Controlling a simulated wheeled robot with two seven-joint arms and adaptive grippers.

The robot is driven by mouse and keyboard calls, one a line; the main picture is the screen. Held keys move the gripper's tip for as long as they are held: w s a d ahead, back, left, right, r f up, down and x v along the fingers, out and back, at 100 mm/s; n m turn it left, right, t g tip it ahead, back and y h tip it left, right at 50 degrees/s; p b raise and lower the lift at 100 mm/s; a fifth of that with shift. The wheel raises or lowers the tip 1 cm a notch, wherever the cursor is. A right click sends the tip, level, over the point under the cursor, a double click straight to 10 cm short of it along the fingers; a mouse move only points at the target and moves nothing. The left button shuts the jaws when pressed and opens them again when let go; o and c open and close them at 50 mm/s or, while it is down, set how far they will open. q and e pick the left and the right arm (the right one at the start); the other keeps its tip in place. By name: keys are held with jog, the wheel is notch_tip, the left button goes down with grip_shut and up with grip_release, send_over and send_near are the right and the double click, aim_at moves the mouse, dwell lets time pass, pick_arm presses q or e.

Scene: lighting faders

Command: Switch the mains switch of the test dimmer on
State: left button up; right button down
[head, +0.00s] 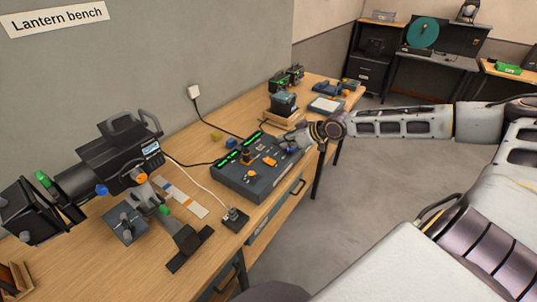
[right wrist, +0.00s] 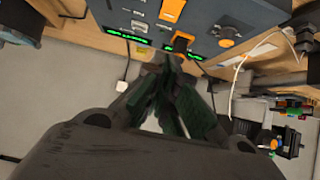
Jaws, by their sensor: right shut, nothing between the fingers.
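The test dimmer (head: 249,174) is a dark grey-blue box on the wooden bench, with lit green displays and orange controls on its sloped top. It also shows at the top of the right wrist view (right wrist: 205,15). My right gripper (head: 285,148) is shut and empty at the dimmer's right back part, close over the panel. In the right wrist view its fingertips (right wrist: 172,58) meet just below an orange control (right wrist: 182,42); I cannot tell whether they touch it. Which control is the mains switch is unclear. My left gripper is out of view.
A large black lantern (head: 120,160) stands left of the dimmer. A small black box (head: 235,218) with a white cable lies in front. A dark battery-like block (head: 283,104) sits on a wooden stand behind my right gripper. Open floor lies right of the bench.

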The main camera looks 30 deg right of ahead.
jog(key=shift+w+f, duration=0.5)
jog(key=shift+w, duration=0.05)
send_over(269, 160)
jog(key=shift+s+f+b, duration=0.15)
jog(key=shift+f+b, duration=0.2)
jog(key=shift+f, duration=1.8)
jog(key=shift+w+a+f+p, duration=0.1)
jog(key=shift+w+f+p, duration=0.05)
jog(key=shift+f, duration=0.9)
jog(key=shift+w+f+p, duration=0.1)
jog(key=shift+f+p, duration=0.05)
jog(key=shift+f, duration=0.9)
jog(key=shift+f, duration=0.1)
jog(key=shift+w+f, duration=0.15)
jog(key=shift+s+p, duration=0.2)
jog(key=shift+p, duration=0.15)
